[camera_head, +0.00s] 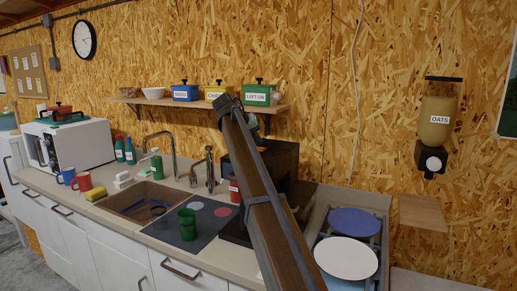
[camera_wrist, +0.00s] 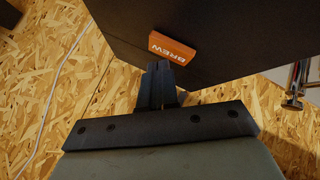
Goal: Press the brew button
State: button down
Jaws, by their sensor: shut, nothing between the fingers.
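The brew button is an orange block marked BREW (camera_wrist: 172,48) on the dark face of a machine (camera_wrist: 220,40), seen in the wrist view. My gripper (camera_wrist: 160,68) is shut and empty. Its fingertips appear just below the button in that view, close to its lower edge; I cannot tell whether they touch it. In the head view the dark machine (camera_head: 282,158) stands on the counter, partly hidden behind my arm. The button and my fingertips cannot be made out there.
A red cup (camera_head: 235,191) stands by the machine's left side. A sink (camera_head: 135,205) lies to the left, a rack with plates (camera_head: 346,258) to the right. A shelf (camera_head: 155,100) with labelled pots is above.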

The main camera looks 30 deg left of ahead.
jog(key=shift+r, duration=3)
jog(key=shift+d, duration=0.1)
